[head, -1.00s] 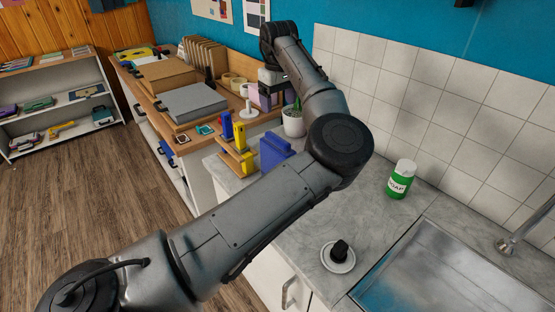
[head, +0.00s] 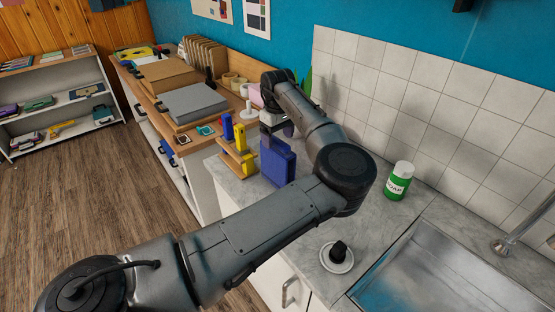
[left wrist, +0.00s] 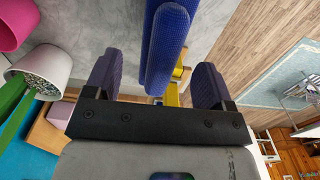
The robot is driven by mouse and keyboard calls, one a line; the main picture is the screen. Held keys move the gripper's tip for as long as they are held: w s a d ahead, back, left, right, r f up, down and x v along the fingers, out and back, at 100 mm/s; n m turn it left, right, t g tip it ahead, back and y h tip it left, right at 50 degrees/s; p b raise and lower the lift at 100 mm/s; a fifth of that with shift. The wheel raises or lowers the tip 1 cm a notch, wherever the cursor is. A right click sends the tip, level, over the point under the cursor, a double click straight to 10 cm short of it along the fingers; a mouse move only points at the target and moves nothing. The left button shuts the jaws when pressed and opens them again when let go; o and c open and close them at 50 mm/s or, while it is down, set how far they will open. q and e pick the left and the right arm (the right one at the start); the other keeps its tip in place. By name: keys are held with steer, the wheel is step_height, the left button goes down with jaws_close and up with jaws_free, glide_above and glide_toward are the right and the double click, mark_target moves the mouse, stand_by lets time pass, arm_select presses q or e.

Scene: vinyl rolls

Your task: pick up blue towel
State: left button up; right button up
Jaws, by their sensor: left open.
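The blue towel (head: 277,162) stands folded and upright on the grey counter, beside a yellow and blue holder (head: 238,150). My left gripper (head: 276,130) is open just above and behind the towel's top edge. In the left wrist view, the towel (left wrist: 165,48) shows as a ribbed blue fold between the two spread fingers of my left gripper (left wrist: 155,82), with a gap on each side. The towel's lower part is out of that view. My right gripper is not in view.
A potted plant (left wrist: 38,72) is close to my left gripper. A tiled wall (head: 400,90) bounds the back.

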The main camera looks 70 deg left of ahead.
mark_target(278, 163)
arm_select(q)
steer(key=shift+s+f+p, duration=0.1)
steer(key=shift+f+p, duration=0.2)
steer(key=shift+f, duration=1.4)
steer(key=c, duration=1.3)
steer(key=shift+r, duration=0.1)
